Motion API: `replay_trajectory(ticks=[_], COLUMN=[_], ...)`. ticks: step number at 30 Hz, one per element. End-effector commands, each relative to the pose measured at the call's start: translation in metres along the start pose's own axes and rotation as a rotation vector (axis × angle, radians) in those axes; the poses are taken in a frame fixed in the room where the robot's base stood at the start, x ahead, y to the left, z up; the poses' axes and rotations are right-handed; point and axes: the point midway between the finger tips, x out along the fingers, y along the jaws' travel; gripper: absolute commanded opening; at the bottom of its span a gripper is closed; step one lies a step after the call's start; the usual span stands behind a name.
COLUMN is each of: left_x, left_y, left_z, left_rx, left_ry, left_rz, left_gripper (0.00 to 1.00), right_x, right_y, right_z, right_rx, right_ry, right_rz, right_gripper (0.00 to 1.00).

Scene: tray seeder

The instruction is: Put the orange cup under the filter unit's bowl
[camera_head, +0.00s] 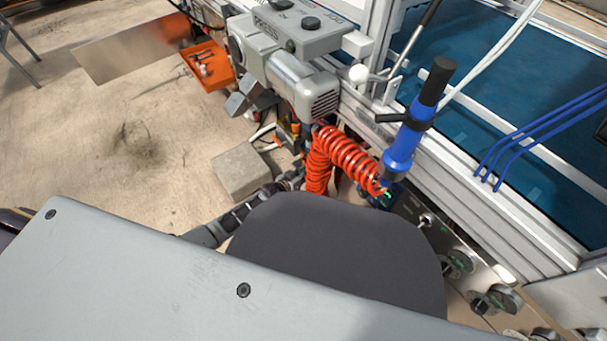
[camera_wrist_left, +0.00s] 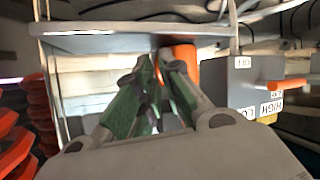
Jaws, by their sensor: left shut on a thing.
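My left gripper (camera_head: 290,182) reaches in low, beside the red coiled hose, and is partly hidden by my own body. In the left wrist view its two green-grey fingers (camera_wrist_left: 160,62) come together at their tips. The orange cup (camera_wrist_left: 181,56) shows as an orange rounded piece at these tips, and the gripper is shut on it. The cup is mostly hidden by the fingers, and its tilt cannot be told. I cannot clearly make out the filter unit's bowl in either view. My right gripper is not in view.
A red coiled hose (camera_head: 347,152) hangs close to the gripper, below a grey machine (camera_head: 300,85). A blue tool (camera_head: 405,140) stands at right near a panel with knobs (camera_head: 460,262). A concrete block (camera_head: 240,172) and an orange tray (camera_head: 207,66) lie left.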

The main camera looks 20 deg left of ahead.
Motion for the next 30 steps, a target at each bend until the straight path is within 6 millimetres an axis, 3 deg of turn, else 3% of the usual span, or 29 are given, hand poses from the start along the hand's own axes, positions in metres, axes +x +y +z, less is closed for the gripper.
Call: replay_trajectory(ticks=[6,7,12,30], left_x=[0.0016,0.0013,0.0011,-0.0027], left_y=[-0.0007,-0.0006,-0.0006,0.0004], left_z=[0.0027,0.0025,0.0022,-0.0023], left_rx=[0.000,0.000,0.000,0.000], left_ry=[0.001,0.000,0.000,-0.001], left_rz=[0.000,0.000,0.000,0.000], left_gripper=[0.00,0.13,0.31,0.31], right_x=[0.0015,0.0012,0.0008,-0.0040], right_y=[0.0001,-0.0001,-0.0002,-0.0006], right_z=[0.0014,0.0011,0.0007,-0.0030], right_rx=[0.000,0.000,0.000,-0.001], right_ry=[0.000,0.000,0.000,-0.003], right_rz=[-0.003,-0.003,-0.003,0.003], right_gripper=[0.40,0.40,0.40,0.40])
